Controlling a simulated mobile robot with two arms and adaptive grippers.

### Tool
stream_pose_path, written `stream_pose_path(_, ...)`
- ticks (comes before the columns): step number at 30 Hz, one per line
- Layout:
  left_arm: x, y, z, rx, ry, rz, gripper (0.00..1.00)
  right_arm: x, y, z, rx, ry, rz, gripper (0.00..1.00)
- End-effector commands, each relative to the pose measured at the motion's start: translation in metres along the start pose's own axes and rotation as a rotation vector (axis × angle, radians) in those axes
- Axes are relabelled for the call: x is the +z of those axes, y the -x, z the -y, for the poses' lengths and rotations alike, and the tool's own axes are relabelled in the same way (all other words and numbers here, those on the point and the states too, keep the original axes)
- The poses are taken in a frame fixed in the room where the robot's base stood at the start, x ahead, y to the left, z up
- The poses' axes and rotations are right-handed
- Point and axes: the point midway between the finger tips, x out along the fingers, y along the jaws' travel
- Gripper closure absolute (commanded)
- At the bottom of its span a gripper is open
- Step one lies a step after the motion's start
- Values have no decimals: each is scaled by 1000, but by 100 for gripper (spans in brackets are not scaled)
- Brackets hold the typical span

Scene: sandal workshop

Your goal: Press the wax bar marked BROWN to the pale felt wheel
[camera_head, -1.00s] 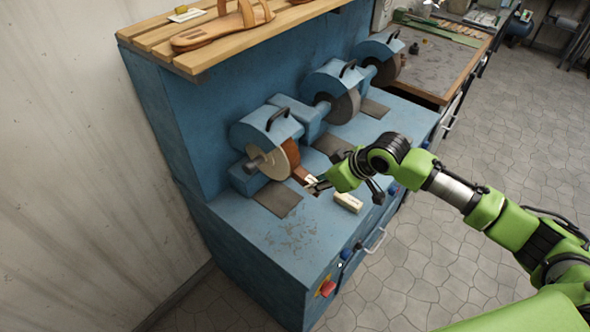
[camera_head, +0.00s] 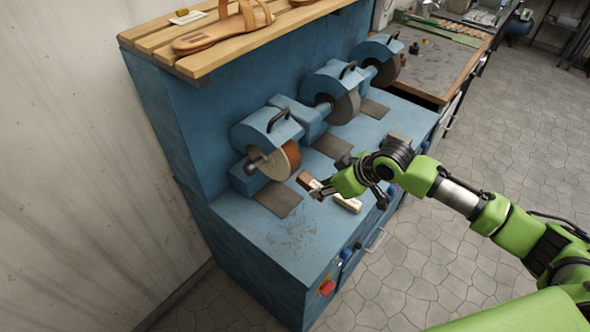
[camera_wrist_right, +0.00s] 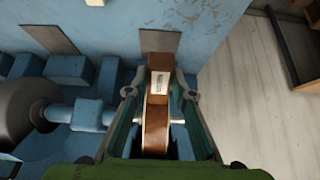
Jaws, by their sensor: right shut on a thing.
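My right gripper (camera_head: 319,188) is shut on a brown bar with a pale label (camera_head: 307,180), held above the blue bench. The bar also shows in the right wrist view (camera_wrist_right: 160,62), where the label's writing is too small to read. The wheel with a pale side face (camera_head: 278,164) and a brown rim is at the nearest grinder, left of the bar. In the head view a small gap shows between bar and wheel; the wrist view shows them overlapping, so depth is unclear there. My left gripper is not in view.
A cream bar (camera_head: 348,203) lies on the bench beneath my right gripper. Two grey wheels (camera_head: 346,106) stand farther back under blue hoods. Dark plates (camera_head: 278,199) lie before the wheels. The bench's near left end is clear.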

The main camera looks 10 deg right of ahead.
Motion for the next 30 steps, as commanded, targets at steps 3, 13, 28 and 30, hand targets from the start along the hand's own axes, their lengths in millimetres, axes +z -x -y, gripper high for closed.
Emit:
stream_pose_path(3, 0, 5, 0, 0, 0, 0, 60, 9, 6, 0, 0, 0, 1, 98)
stream_pose_path(13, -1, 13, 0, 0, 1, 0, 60, 33, 16, 0, 1, 0, 1, 98)
stream_pose_path(28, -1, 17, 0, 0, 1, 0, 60, 51, 22, 0, 1, 0, -2, 98)
stream_pose_path(30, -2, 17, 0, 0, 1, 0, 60, 51, 22, 0, 1, 0, -2, 98)
